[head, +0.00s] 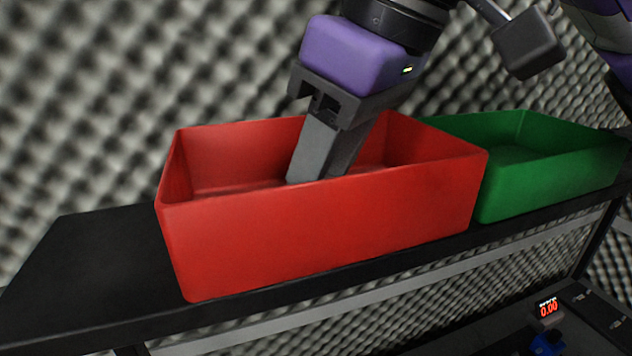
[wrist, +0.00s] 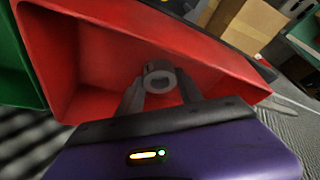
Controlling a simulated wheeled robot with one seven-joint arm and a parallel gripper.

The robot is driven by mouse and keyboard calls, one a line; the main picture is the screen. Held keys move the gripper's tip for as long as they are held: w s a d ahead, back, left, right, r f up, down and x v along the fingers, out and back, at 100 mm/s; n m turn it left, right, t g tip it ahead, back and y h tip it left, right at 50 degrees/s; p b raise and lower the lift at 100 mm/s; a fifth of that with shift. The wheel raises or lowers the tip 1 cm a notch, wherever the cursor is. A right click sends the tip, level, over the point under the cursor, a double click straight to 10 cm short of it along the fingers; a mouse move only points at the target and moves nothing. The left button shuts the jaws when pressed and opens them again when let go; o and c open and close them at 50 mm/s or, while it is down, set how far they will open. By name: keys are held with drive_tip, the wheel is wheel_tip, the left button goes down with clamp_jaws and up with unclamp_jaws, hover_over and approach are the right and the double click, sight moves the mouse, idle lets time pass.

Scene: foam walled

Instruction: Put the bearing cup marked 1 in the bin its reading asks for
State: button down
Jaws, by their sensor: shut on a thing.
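The red bin (head: 325,235) stands on a dark shelf and also fills the upper part of the wrist view (wrist: 95,60). My gripper (head: 318,178) reaches down into the red bin, its fingertips hidden behind the front wall in the head view. In the wrist view my gripper (wrist: 158,88) is shut on a small grey ring-shaped bearing cup (wrist: 159,68), held inside the bin's opening. No mark is readable on the cup. I cannot tell whether the cup touches the bin floor. The green bin (head: 560,165) stands to the right of the red one.
The black shelf (head: 85,265) has free room left of the red bin. Below right, a display (head: 547,308) reads 0.00 beside a blue object (head: 547,342). A foam wall stands close behind. A cardboard box (wrist: 245,25) shows in the wrist view.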

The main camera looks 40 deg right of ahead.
drive_tip(key=c, duration=0.8)
unclamp_jaws()
drive_tip(key=b+v, duration=0.1)
drive_tip(key=v, duration=1.1)
